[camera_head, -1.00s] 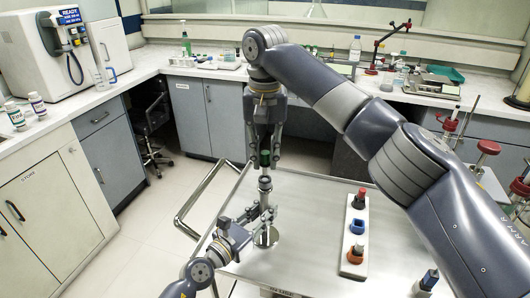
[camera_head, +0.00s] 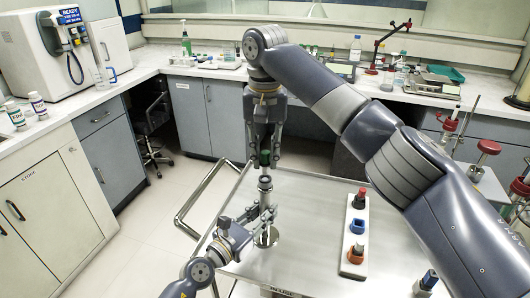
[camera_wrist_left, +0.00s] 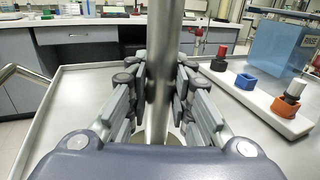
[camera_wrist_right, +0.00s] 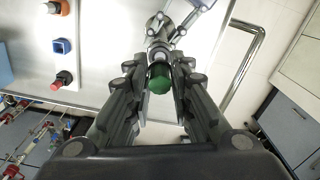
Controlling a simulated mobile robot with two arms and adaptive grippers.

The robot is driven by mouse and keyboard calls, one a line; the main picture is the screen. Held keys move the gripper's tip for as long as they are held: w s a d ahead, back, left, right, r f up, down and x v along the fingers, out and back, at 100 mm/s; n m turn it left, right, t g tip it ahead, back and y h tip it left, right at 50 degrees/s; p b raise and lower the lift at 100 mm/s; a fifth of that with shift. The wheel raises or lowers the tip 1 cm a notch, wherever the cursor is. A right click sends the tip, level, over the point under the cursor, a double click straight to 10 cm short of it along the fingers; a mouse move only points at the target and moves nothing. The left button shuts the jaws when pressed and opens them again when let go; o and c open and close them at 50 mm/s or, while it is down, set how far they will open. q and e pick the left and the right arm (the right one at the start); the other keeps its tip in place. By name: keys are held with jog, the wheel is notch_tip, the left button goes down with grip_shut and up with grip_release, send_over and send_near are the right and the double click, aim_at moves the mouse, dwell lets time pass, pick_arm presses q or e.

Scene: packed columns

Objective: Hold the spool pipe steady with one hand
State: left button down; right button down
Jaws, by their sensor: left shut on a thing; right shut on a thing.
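The spool pipe (camera_head: 265,184) is an upright grey metal pipe on a round base on the steel table. It runs vertically through the left wrist view (camera_wrist_left: 160,60). My left gripper (camera_head: 266,213) is shut on the pipe, with its fingers on both sides. My right gripper (camera_head: 265,150) points down above the pipe and is shut on a green-topped piece (camera_head: 265,158). In the right wrist view the green piece (camera_wrist_right: 159,80) sits between the fingers, in line with the pipe top. Whether it touches the pipe is not clear.
A metal rail (camera_head: 205,195) runs along the table's left side. My right arm crosses above the table. The table between pipe and rack is clear.

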aim_at(265, 162)
jog(key=shift+f, duration=1.6)
jog(key=c, duration=1.3)
grip_release()
jog(key=shift+c, duration=0.2)
notch_tip(265, 162, up, 12)
jog(key=shift+f, duration=0.1)
pick_arm(q)
jog(key=c, duration=1.3)
grip_release()
jog(key=shift+c, duration=0.2)
